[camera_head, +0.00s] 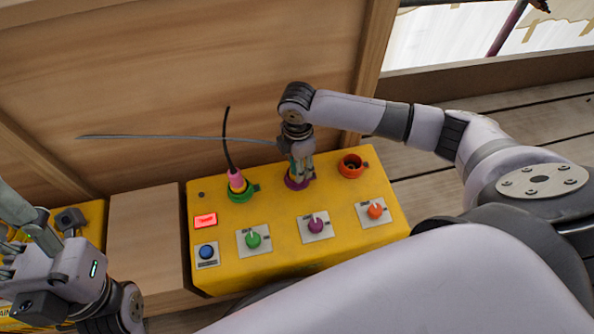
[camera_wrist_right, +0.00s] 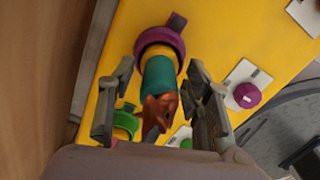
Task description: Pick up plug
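A plug with a teal body (camera_wrist_right: 158,78) and an orange-brown end stands in the purple socket (camera_wrist_right: 165,42) in the right wrist view. In the head view my right gripper (camera_head: 298,176) is over this purple socket (camera_head: 297,182) and mostly hides the plug. In the right wrist view my right gripper (camera_wrist_right: 157,112) is open, with one finger on each side of the plug and gaps visible. A pink and yellow plug (camera_head: 237,181) with a black cable is in the green socket (camera_head: 242,193). My left gripper (camera_head: 25,235) is at the lower left; its finger opening is unclear.
The yellow panel (camera_head: 280,262) carries an empty orange socket (camera_head: 351,166), green (camera_head: 253,240), purple (camera_head: 316,226) and orange (camera_head: 375,211) knobs, a blue button (camera_head: 206,251) and a lit red display (camera_head: 205,220). A thin grey cable (camera_head: 180,137) reaches left from my right gripper. A wooden wall (camera_head: 190,70) stands behind.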

